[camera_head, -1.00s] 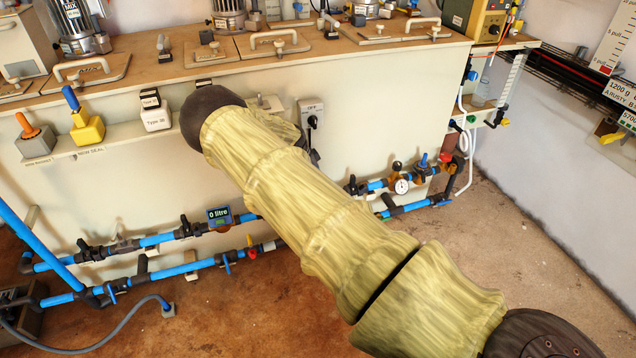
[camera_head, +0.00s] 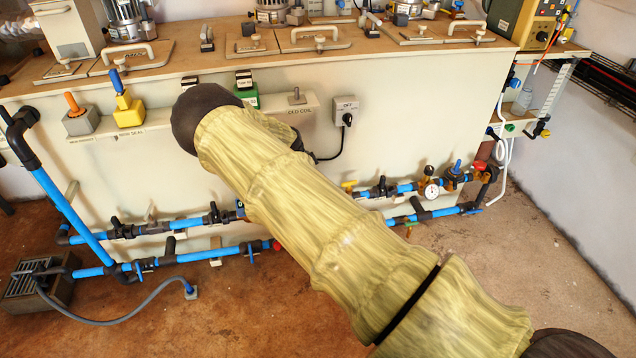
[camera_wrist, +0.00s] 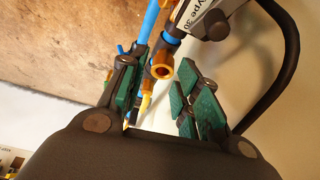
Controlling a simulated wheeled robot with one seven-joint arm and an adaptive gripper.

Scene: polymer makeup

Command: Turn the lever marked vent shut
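My gripper (camera_wrist: 158,100) is open in the wrist view, with green pads on both fingers standing apart. A brass-coloured pipe end or fitting (camera_wrist: 162,66) shows just beyond and between the fingers, with a thin yellow lever-like piece (camera_wrist: 145,105) near the left finger. I cannot tell whether either finger touches it. No vent marking is readable, so I cannot say which lever is the vent. In the head view my arm hides the gripper and part of the pipes. A yellow handle (camera_head: 348,185) shows on the upper pipe right of my arm.
A cream tank (camera_head: 400,120) fills the back, with blue pipes (camera_head: 195,256) and several valves along its front. A pressure gauge (camera_head: 431,190) stands at right. A block labelled Type 30 (camera_wrist: 207,22) and a dark cable (camera_wrist: 285,70) are close to my gripper. The right floor is clear.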

